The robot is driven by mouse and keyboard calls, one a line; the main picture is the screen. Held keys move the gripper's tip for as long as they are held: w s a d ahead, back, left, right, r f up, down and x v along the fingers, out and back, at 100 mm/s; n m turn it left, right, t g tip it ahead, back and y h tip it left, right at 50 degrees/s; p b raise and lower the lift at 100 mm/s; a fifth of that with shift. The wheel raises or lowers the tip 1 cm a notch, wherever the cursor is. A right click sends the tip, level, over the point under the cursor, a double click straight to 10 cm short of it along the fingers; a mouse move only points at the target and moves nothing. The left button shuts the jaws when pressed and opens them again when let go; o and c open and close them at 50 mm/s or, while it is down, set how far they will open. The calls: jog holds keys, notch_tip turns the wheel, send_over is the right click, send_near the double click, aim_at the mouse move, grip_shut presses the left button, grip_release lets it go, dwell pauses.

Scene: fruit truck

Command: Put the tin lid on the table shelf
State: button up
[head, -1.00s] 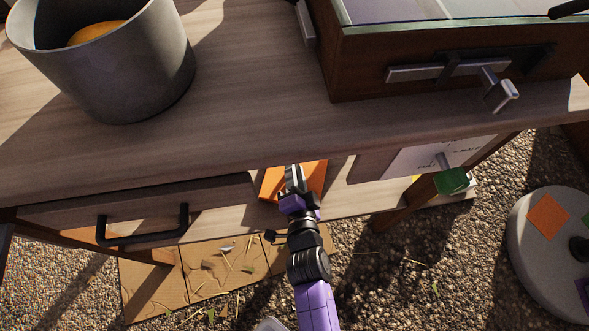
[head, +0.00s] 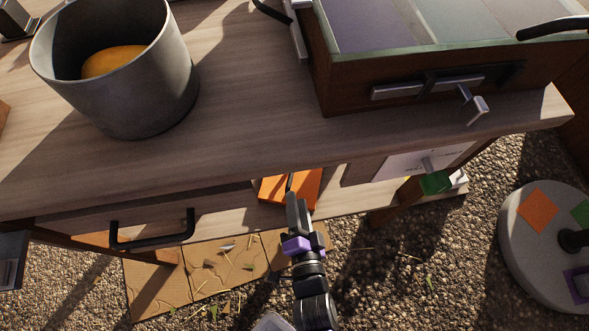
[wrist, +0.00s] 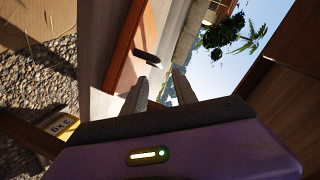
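An orange flat piece (head: 304,185), which may be the tin lid, lies on the table shelf (head: 225,224) under the tabletop. In the wrist view an orange-brown panel (wrist: 126,43) with a dark oval knob (wrist: 147,57) shows just beyond the fingers, probably the same piece. My gripper (head: 296,200) is just in front of the shelf; its fingers (wrist: 160,85) are apart with nothing seen between them. In the head view the fingers cover part of the orange piece.
The tabletop (head: 250,140) overhangs the shelf. On it stand a grey pot (head: 125,95) and a glass-topped case (head: 350,90). A drawer with a black handle (head: 152,243) is left of my gripper. A grey round base (head: 520,245) stands at right. Flattened cardboard (head: 155,290) lies on the gravel.

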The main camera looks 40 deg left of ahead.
jog(key=shift+v, duration=1)
jog(key=s+d+r+t+h, duration=0.1)
jog(key=s+d+r+h, duration=0.1)
jog(key=d, duration=0.7)
jog(key=s+d+r+t+h, duration=0.2)
jog(key=d, duration=0.7)
jog(key=s+d+r+n+h, duration=0.1)
jog(key=s+d+r+h, duration=0.2)
jog(key=s+d+r, duration=0.2)
jog(key=s+d+r+n+t+h, duration=0.1)
jog(key=s+d+r+h, duration=0.3)
jog(key=d+r, duration=0.6)
jog(key=shift+s+d+r, duration=0.2)
jog(key=shift+s+r, duration=0.2)
jog(key=shift+s, duration=0.1)
